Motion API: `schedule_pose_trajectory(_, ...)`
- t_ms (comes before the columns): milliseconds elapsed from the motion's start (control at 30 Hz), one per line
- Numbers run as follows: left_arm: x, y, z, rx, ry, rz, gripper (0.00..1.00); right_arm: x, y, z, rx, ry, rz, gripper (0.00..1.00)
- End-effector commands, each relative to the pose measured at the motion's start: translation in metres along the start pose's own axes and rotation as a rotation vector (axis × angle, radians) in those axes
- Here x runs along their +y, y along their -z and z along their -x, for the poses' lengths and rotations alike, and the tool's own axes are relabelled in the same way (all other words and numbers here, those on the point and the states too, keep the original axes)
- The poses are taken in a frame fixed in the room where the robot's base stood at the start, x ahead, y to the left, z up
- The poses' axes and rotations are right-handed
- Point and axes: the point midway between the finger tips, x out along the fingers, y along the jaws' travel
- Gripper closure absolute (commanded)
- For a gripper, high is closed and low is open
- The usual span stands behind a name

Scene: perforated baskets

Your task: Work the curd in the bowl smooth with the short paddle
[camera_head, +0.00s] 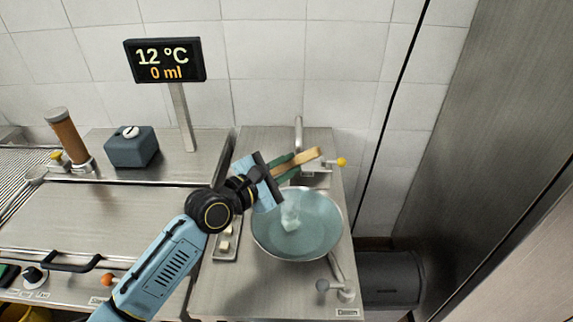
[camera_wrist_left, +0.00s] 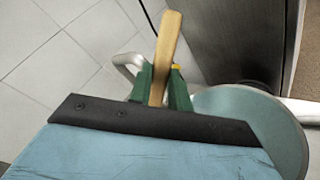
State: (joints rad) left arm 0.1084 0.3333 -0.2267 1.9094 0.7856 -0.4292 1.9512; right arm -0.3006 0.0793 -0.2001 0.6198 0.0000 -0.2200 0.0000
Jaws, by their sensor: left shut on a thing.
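The steel bowl (camera_head: 338,238) is set in the counter and holds bluish water. A pale, whitish curd lump (camera_head: 290,217) lies in it, left of the middle. My left gripper (camera_head: 296,161) is shut on the wooden short paddle (camera_head: 312,153), above the bowl's far rim. The paddle points up and right in the head view, clear of the curd. In the left wrist view the paddle (camera_wrist_left: 167,50) stands up between the green fingers, and the bowl (camera_wrist_left: 245,115) shows at right, partly hidden by my gripper. My right gripper is not in view.
A tap (camera_head: 298,132) and yellow-knobbed lever (camera_head: 341,162) stand behind the bowl. A drain handle (camera_head: 345,290) is in front. A narrow tray (camera_head: 222,255) with pale cubes lies left. A steel wall (camera_head: 490,120) stands right.

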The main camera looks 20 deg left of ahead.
Motion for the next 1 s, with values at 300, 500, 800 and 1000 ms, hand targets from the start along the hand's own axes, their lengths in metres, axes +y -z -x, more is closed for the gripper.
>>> schedule_pose_trajectory(300, -0.0038, 0.0035, -0.0003, 0.000, 0.000, 0.000, 1.00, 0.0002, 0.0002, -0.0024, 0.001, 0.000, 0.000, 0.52)
schedule_pose_trajectory(500, -0.0060, 0.0056, -0.0004, 0.000, 0.000, 0.001, 1.00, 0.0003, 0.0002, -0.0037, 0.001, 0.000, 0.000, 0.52)
schedule_pose_trajectory(800, -0.0085, 0.0080, -0.0006, 0.000, 0.000, 0.001, 1.00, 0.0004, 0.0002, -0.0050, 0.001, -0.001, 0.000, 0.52)
schedule_pose_trajectory(1000, -0.0083, 0.0079, -0.0006, 0.000, 0.000, 0.000, 1.00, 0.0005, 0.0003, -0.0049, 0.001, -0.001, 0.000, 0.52)
